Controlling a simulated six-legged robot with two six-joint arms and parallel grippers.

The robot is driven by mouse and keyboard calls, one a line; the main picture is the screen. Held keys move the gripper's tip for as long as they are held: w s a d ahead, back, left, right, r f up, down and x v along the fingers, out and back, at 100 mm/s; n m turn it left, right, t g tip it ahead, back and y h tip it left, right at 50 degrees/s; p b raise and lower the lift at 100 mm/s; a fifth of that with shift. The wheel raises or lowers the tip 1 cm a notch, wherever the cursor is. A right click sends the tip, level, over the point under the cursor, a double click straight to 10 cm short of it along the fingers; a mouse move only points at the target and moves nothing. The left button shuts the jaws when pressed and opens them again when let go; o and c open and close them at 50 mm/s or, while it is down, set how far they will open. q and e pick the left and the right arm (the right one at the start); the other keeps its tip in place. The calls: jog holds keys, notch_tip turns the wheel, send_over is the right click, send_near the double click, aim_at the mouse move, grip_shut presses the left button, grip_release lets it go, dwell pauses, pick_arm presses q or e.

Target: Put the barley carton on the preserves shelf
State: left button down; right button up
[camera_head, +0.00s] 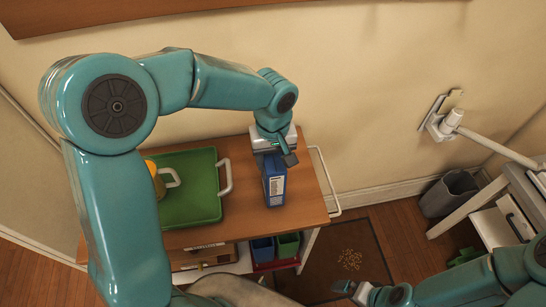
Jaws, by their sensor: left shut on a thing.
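A blue carton (273,185) with a pale printed label stands upright at the right part of a wooden-topped cart (240,228). The print is too small to read, so I cannot confirm that it is the barley carton. My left gripper (275,153) comes down from above and is shut on the carton's top. The carton's base appears at the cart top; whether it touches is unclear. My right gripper (345,288) is low at the right, over the floor and away from the carton. Its jaw state is unclear. No shelf marked for preserves can be made out.
A green tray (205,165) with a yellow mug (155,180) sits left of the carton. Blue (262,249) and green (287,245) bins are on the cart's lower level. A grey bin (448,194) and a white cart (495,228) stand at right. A brown mat (350,260) lies on the floor.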

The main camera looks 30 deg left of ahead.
pick_arm(q)
jog(key=shift+w+f, duration=0.15)
jog(key=shift+f, duration=0.15)
jog(key=shift+s+d, duration=0.1)
jog(key=shift+s, duration=0.1)
jog(key=shift+f, duration=0.1)
jog(key=shift+c, duration=1.8)
grip_release()
jog(key=shift+w, duration=0.15)
notch_tip(320, 180, up, 12)
jog(key=shift+f, duration=0.1)
jog(key=shift+r, duration=0.3)
